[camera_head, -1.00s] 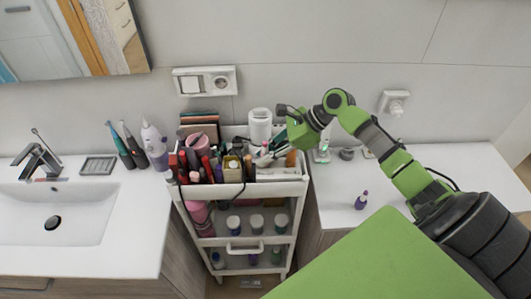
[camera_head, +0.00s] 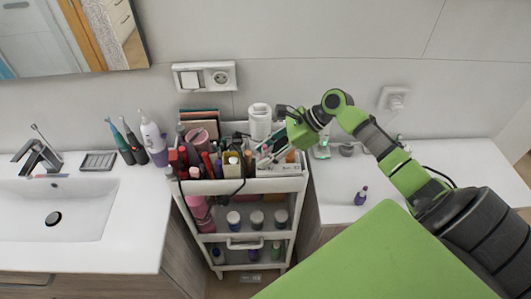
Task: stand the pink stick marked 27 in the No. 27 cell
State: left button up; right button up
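My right gripper (camera_head: 266,151) reaches from the right over the right half of the white cart's top tray (camera_head: 272,185). Its fingers point down and left among the items there. A small pinkish thing shows at the fingertips, but I cannot tell whether it is held or stands behind them. Several cosmetics, some of them red and pink sticks, crowd the left half of the tray. No number is readable at this size, so I cannot pick out the stick marked 27 or the No. 27 cell. My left gripper is out of view.
A white cylinder (camera_head: 260,121) stands at the tray's back, close to the gripper. A pink cup (camera_head: 197,134) stands at the back left. The sink (camera_head: 60,212) is at the left.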

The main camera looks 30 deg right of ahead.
jog(key=shift+s+f, duration=0.1)
jog(key=shift+f, duration=0.05)
jog(key=v, duration=1.2)
